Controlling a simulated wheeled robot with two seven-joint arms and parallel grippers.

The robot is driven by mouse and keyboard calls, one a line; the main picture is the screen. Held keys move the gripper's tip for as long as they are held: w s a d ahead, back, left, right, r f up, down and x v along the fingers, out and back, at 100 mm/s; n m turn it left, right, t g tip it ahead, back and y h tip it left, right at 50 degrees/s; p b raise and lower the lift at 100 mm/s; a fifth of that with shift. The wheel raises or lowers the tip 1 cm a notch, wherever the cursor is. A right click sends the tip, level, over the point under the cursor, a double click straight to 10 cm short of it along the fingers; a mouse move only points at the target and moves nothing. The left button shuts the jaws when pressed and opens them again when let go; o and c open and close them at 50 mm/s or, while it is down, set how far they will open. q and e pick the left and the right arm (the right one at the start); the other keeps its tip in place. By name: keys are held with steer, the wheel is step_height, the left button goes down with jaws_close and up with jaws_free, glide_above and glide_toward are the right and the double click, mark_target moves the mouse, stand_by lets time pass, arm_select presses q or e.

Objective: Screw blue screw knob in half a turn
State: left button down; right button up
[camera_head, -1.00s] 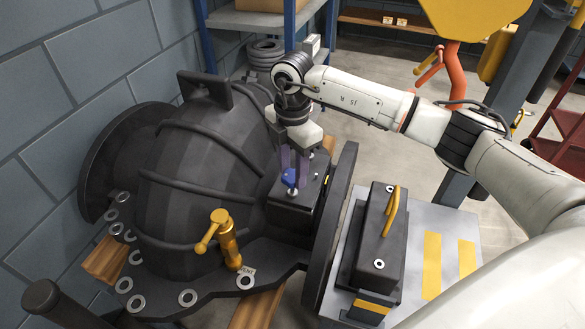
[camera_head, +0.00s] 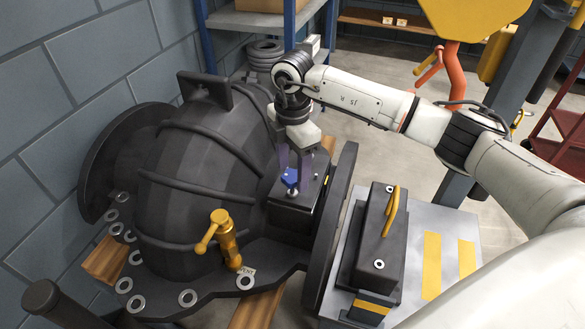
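The blue screw knob (camera_head: 290,178) stands on top of a black block on the side of the dark casing (camera_head: 190,180). My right gripper (camera_head: 292,172) points straight down over it. Its purple fingers reach down to the knob, one on each side, and appear closed on it. The fingers partly hide the knob. A short shank shows under the knob, at the block's top. My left gripper is not in view.
A brass valve (camera_head: 222,238) with a handle stands on the casing's front flange, among several washers. A black block with a yellow handle (camera_head: 391,212) sits on a grey plate at right. A grey brick wall (camera_head: 60,110) is close at left.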

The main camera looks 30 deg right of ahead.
mark_target(293, 176)
step_height(293, 176, up, 10)
steer(key=b, duration=0.1)
steer(key=shift+r, duration=0.15)
stand_by(0.4)
steer(key=shift+s, duration=0.1)
